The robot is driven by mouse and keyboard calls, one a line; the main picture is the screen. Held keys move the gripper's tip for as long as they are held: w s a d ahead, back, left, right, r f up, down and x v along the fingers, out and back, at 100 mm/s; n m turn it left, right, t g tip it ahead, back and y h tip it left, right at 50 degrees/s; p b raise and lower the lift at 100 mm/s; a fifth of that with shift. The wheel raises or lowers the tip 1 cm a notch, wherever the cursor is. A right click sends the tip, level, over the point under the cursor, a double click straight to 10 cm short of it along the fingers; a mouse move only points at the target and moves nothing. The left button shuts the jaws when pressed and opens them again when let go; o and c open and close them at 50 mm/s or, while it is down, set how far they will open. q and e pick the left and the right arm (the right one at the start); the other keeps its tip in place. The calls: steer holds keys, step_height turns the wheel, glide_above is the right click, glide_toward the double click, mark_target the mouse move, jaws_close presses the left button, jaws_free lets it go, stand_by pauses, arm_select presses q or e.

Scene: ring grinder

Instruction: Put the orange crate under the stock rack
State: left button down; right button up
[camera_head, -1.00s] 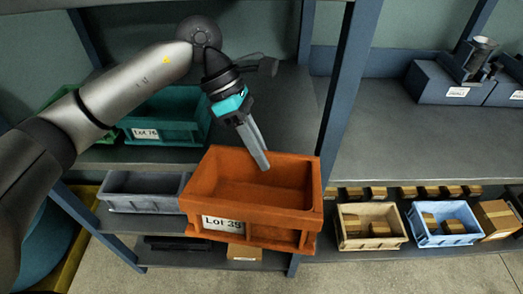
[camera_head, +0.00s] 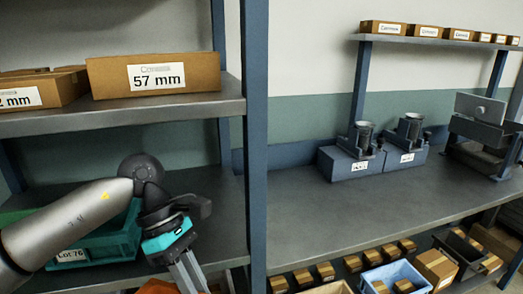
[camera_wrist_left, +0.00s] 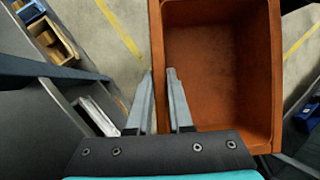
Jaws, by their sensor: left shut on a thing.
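The orange crate (camera_head: 158,288) shows only as a sliver at the bottom edge of the head view. In the left wrist view the crate (camera_wrist_left: 272,75) is empty and fills the right side. My left gripper (camera_head: 192,285) reaches down to it in the head view. In the left wrist view the left gripper (camera_wrist_left: 162,72) has one finger on each side of the crate's wall, shut on it. The crate is held over the floor. A shelf rack stands at left, its upper shelf (camera_head: 150,105) carrying labelled cartons. My right gripper is out of view.
A teal crate (camera_head: 118,240) sits on the rack's lower shelf, behind my arm. A blue upright post (camera_head: 256,150) stands right of the gripper. A grey bench (camera_head: 320,215) carries machines (camera_head: 350,165). Below it are a blue bin (camera_head: 395,275) and several cartons.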

mark_target(154, 286)
arm_select(q)
steer(key=m, duration=0.2)
steer(key=s+m+g+y, duration=0.1)
steer(key=shift+d+f+m+y, duration=0.1)
steer(key=shift+m+y, duration=0.2)
steer(key=shift+m, duration=0.1)
steer(key=shift+s+f+m+g+y, duration=0.15)
steer(key=shift+m+g+y, duration=0.3)
steer(key=shift+m, duration=0.55)
steer(key=m, duration=0.1)
steer(key=m+y, duration=0.1)
steer(key=a+m+y, duration=0.1)
steer(key=shift+s, duration=0.3)
steer(key=m+y, duration=0.1)
steer(key=m, duration=0.1)
steer(key=a+m, duration=0.1)
steer(key=shift+s+a+m+y, duration=0.15)
steer(key=shift+a+m+y, duration=0.05)
steer(key=shift+m+y, duration=0.2)
steer(key=a+m+y, duration=0.1)
steer(key=m, duration=0.1)
steer(key=a+r+m+y, duration=0.1)
steer(key=m, duration=0.1)
steer(key=shift+a+t, duration=0.25)
steer(key=shift+t, duration=0.1)
